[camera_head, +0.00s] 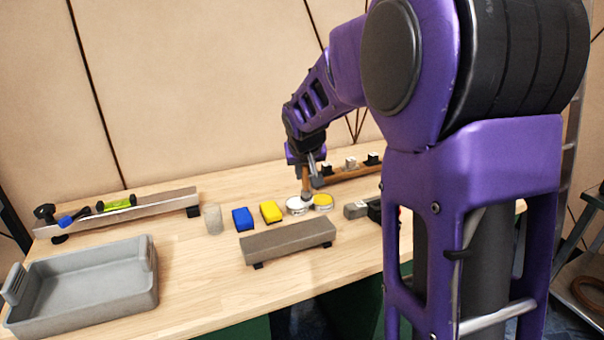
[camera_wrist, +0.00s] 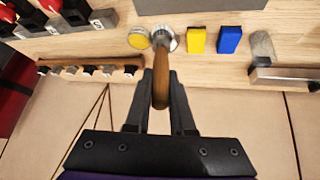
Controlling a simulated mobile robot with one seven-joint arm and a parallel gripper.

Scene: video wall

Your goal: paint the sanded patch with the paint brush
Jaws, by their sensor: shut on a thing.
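My gripper (camera_head: 308,166) is shut on the wooden handle of the paint brush (camera_head: 305,183). In the wrist view the handle (camera_wrist: 160,88) lies between the two fingers of my gripper (camera_wrist: 161,76). The brush points down, its lower end at a round tin with white contents (camera_head: 295,206); whether the bristles touch the contents is unclear. A tin with yellow contents (camera_head: 323,201) stands beside it. A long grey-brown panel (camera_head: 288,241) lies raised on small black feet in front of the tins. I cannot make out a distinct sanded patch on it.
A yellow block (camera_head: 271,212), a blue block (camera_head: 243,219) and a pale cylinder (camera_head: 213,219) stand left of the tins. A grey tray (camera_head: 148,283) is at the front left. A rail with a level (camera_head: 155,205) lies behind it. A wooden tool rack (camera_head: 345,176) stands at the back.

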